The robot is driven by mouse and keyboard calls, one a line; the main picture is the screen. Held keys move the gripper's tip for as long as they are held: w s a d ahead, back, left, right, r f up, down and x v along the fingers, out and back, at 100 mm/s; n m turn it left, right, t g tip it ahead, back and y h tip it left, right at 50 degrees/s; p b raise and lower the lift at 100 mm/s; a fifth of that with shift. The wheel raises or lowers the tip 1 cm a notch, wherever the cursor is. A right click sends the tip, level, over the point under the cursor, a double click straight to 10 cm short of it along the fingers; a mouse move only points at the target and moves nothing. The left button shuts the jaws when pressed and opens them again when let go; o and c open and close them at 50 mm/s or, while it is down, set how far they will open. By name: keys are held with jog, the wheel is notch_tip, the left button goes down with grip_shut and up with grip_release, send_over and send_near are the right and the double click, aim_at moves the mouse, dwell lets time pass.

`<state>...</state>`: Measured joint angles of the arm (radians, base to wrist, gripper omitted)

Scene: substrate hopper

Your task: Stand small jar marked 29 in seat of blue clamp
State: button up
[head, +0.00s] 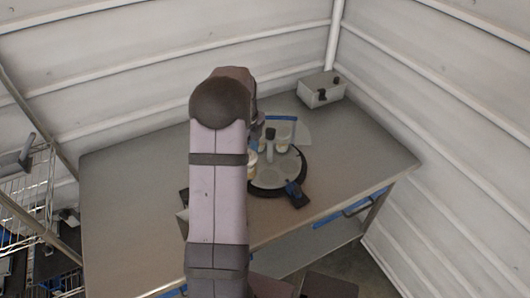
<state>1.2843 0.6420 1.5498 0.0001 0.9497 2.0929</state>
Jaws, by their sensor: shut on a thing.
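My gripper (257,135) is mostly hidden behind my own upright arm, with only a dark edge showing to its right. It is shut, seemingly on a pale jar (252,162) whose right edge shows beside my arm; the contact is hidden. More small pale jars (282,145) stand on a round grey tray (264,183) with a dark rim. No number on any jar can be read, so I cannot tell which is 29.
A dark upright knob (270,134) stands among the jars. A blue bar (281,118) lies behind them, near a pale translucent sheet (302,132). A grey box (321,89) stands at the back corner. The table (365,150) is bare at right. A wire rack (25,190) stands left.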

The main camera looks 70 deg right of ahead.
jog(key=w+a+n+b, duration=0.1)
jog(key=w+a+n, duration=0.4)
jog(key=a, duration=0.7)
jog(key=shift+w+r+n, duration=0.2)
jog(key=shift+w+n, duration=0.2)
jog(key=shift+w, duration=0.05)
jog(key=shift+f, duration=0.2)
jog(key=shift+f+b, duration=3.05)
jog(key=shift+f, duration=0.7)
jog(key=shift+f, duration=0.35)
jog(key=o, duration=1)
jog(key=shift+c, duration=0.2)
